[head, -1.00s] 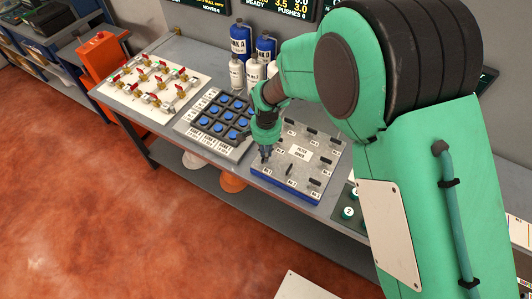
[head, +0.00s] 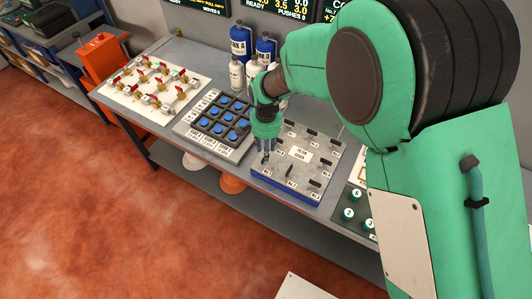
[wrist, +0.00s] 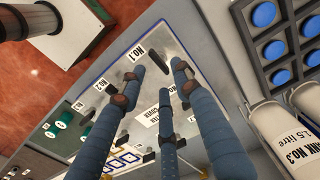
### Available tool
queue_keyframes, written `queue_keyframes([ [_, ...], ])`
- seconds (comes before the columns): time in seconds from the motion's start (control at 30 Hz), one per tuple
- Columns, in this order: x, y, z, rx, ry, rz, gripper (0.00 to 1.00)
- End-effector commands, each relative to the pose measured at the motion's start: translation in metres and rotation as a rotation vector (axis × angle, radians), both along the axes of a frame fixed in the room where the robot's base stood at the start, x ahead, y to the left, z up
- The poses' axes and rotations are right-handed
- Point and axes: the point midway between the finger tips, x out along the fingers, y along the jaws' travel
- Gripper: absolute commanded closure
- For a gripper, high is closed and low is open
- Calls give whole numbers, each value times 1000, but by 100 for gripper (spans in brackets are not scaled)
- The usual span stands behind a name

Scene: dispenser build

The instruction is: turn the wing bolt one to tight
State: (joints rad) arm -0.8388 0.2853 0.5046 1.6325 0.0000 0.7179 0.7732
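The grey cover plate (head: 318,178) sits on a blue base on the bench, with several black wing bolts on it. My gripper (head: 266,152) is above the plate's near left corner. In the wrist view my gripper (wrist: 160,80) has its three blue fingers spread apart with nothing held. The black wing bolt (wrist: 152,61) by the label "NO.1" shows in the gap between the fingertips. I cannot tell whether any finger touches it. In the head view this bolt (head: 265,160) is just below the fingertips. Another wing bolt (head: 290,170) stands to its right.
A blue-button panel (head: 218,132) lies left of the plate, with bottles (head: 238,50) behind. A valve board (head: 145,90) is further left. A panel with green knobs (head: 350,205) lies to the right, partly behind my arm.

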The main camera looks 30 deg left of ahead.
Motion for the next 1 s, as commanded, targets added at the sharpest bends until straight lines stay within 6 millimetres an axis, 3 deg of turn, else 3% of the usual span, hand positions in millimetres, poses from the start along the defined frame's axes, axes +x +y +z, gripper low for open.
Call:
queue_keyframes([
  [0.3, 0, 0, 54, 1, -1, 0, 68],
  [0.5, 0, 0, 75, 0, 0, 0, 68],
  [1.0, 0, 0, 83, 0, 0, 0, 68],
])
